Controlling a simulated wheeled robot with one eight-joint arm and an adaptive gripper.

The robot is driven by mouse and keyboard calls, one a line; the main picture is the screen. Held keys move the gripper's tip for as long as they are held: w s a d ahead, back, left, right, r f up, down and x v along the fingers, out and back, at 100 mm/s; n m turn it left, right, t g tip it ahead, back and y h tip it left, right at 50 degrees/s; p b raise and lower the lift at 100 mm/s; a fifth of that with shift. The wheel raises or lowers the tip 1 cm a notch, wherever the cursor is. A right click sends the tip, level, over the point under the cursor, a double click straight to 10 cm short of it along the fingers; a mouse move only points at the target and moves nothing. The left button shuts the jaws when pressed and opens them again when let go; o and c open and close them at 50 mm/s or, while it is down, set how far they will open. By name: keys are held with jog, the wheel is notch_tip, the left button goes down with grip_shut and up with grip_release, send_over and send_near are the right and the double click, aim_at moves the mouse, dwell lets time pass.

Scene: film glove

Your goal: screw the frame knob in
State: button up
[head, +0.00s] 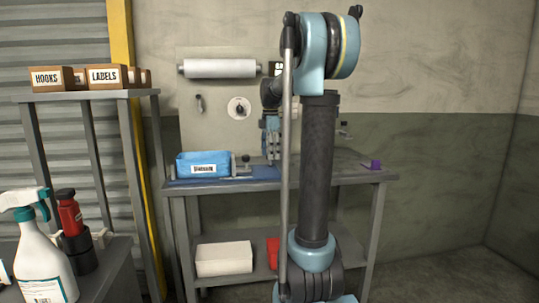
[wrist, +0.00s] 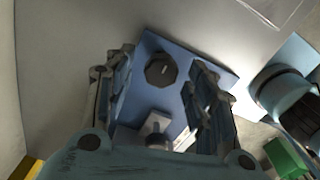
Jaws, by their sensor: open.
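A dark many-sided knob (wrist: 161,70) shows in the wrist view on a blue surface (wrist: 196,60). It lies between the two fingers of my gripper (wrist: 162,60), with a gap on either side. My gripper is open and empty. In the head view my gripper (head: 271,158) points down over the back of the workbench, above the blue mat (head: 262,172). The knob cannot be made out in the head view. A grey fitting (wrist: 156,128) sits nearer the palm in the wrist view. How deep the knob sits cannot be told.
A blue labelled package (head: 203,164) and a small metal clamp (head: 241,164) stand left of my gripper on the workbench (head: 345,179). A purple piece (head: 375,164) lies near its right end. A film roll (head: 220,68) hangs on the wall panel behind.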

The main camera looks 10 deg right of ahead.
jog(key=shift+f, duration=0.2)
jog(key=c, duration=1.1)
